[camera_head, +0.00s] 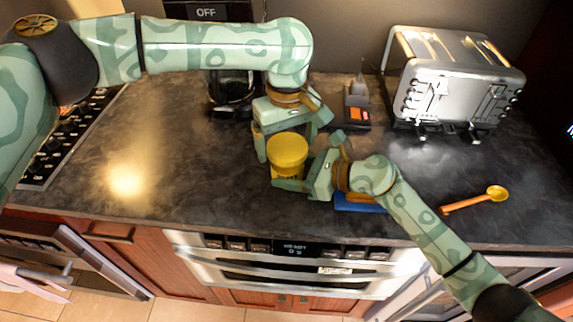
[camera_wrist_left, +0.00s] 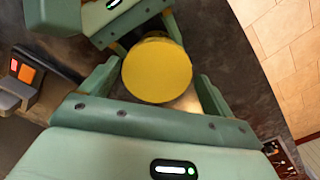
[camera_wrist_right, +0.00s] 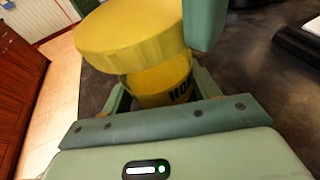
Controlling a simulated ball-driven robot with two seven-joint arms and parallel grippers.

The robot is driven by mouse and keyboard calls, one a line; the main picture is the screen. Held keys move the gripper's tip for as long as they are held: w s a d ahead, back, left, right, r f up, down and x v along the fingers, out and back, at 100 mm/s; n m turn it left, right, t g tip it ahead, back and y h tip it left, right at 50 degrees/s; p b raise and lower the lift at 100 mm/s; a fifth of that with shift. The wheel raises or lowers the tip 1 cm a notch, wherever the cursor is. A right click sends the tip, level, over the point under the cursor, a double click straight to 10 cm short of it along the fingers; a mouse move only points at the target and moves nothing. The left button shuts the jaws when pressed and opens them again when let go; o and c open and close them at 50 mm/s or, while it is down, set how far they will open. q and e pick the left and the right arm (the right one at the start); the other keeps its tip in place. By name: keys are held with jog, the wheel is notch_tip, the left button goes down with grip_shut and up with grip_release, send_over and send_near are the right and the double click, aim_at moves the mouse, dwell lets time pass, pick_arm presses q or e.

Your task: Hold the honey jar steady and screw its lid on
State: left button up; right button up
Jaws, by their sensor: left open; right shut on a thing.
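The honey jar (camera_wrist_right: 165,82) is yellow with dark lettering and stands near the middle of the counter. Its wide yellow lid (camera_head: 287,150) sits on top of the jar; how firmly it is seated cannot be told. My right gripper (camera_head: 288,178) is shut on the jar body from the right, below the lid. My left gripper (camera_head: 286,138) is open above and behind the jar. In the left wrist view its fingers stand on either side of the lid (camera_wrist_left: 157,70), with a visible gap at the right finger. The lid hides most of the jar from above.
A silver toaster (camera_head: 455,75) stands at the back right. A grey device with an orange patch (camera_head: 358,105) and a dark coffee maker (camera_head: 232,90) stand behind. A blue item (camera_head: 358,204) lies under my right wrist. An orange-handled spoon (camera_head: 475,200) lies right. The left counter is clear.

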pick_arm(q)
jog(key=c, duration=1)
jog(key=m, duration=1.3)
jog(key=shift+m, duration=0.4)
jog(key=o, duration=1)
jog(key=shift+r, duration=2.5)
